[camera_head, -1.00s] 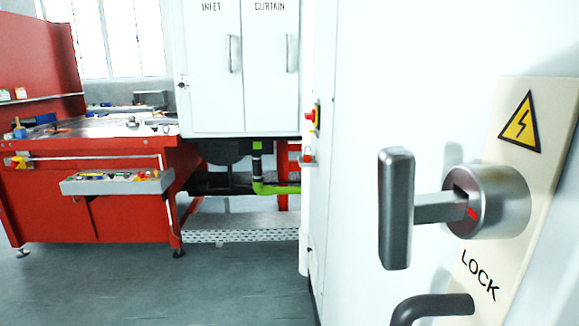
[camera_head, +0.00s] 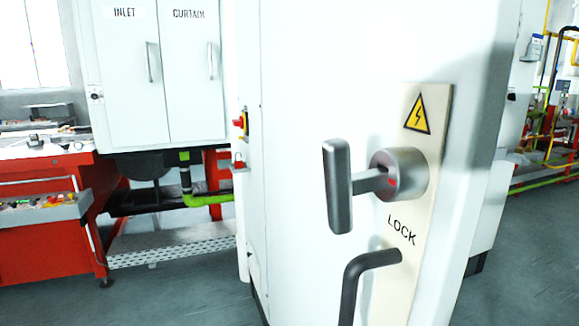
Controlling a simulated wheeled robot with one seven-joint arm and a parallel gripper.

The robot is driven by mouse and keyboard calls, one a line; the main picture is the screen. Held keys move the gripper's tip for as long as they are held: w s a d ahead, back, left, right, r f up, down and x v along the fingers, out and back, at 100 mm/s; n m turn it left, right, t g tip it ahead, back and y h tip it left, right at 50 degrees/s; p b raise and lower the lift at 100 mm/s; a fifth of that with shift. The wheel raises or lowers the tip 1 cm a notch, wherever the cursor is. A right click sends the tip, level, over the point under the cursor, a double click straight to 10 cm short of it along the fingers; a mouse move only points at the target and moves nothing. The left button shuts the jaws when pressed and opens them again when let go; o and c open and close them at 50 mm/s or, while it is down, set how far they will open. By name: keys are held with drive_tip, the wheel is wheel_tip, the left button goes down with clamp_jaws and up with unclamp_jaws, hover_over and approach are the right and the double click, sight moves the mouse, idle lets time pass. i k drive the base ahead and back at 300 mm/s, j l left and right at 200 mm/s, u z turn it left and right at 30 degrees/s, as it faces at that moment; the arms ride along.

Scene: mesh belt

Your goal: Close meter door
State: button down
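No door labelled as a meter door is readable in this view. A large white cabinet panel (camera_head: 303,130) fills the middle, close in front of me. It carries a metal T-shaped lock handle (camera_head: 338,186) on a round boss, above the word LOCK, and a dark curved pull handle (camera_head: 362,276) below it. Farther back at left, a white cabinet has two doors, INLET (camera_head: 124,80) and CURTAIN (camera_head: 192,78), each with a vertical handle; both look shut. My gripper is not in view.
A red workbench (camera_head: 45,240) with a grey tool tray (camera_head: 45,212) stands at left. A green pipe (camera_head: 205,199) runs under the two-door cabinet. Coloured pipes (camera_head: 560,110) stand at far right. Grey floor (camera_head: 520,265) is open at lower right.

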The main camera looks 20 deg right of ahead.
sight(432, 77)
drive_tip(key=i+j, duration=0.1)
drive_tip(key=j, duration=0.6)
drive_tip(key=i+j, duration=0.1)
drive_tip(key=j, duration=0.55)
drive_tip(key=z, duration=0.05)
